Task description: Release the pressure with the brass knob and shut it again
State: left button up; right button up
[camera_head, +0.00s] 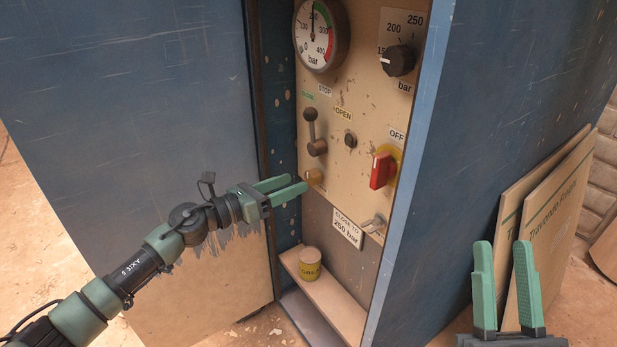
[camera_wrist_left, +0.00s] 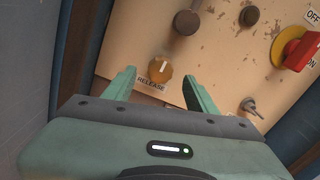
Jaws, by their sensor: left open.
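The brass knob (camera_head: 313,177) sits low on the beige control panel, below the black-knobbed lever. In the left wrist view the knob (camera_wrist_left: 159,68) has a white mark pointing up, with a "RELEASE" label below it. My left gripper (camera_head: 297,184) is open just in front of the knob. In the left wrist view its fingers (camera_wrist_left: 159,75) stand either side of the knob with gaps; contact cannot be told. The pressure gauge (camera_head: 318,38) has its needle pointing nearly straight up, near 200 bar. My right gripper (camera_head: 504,244) is open and empty at lower right.
The lever (camera_head: 311,130) is close above the knob. The red switch (camera_head: 381,171), toggle (camera_head: 373,224) and pressure dial (camera_head: 398,61) lie to its right. A grease tin (camera_head: 310,264) stands on the shelf below. The open blue door (camera_head: 140,110) is behind my left arm. Boards (camera_head: 548,225) lean at right.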

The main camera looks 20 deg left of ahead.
aim_at(307, 177)
pick_arm(q)
jog(key=x, duration=0.6)
grip_shut()
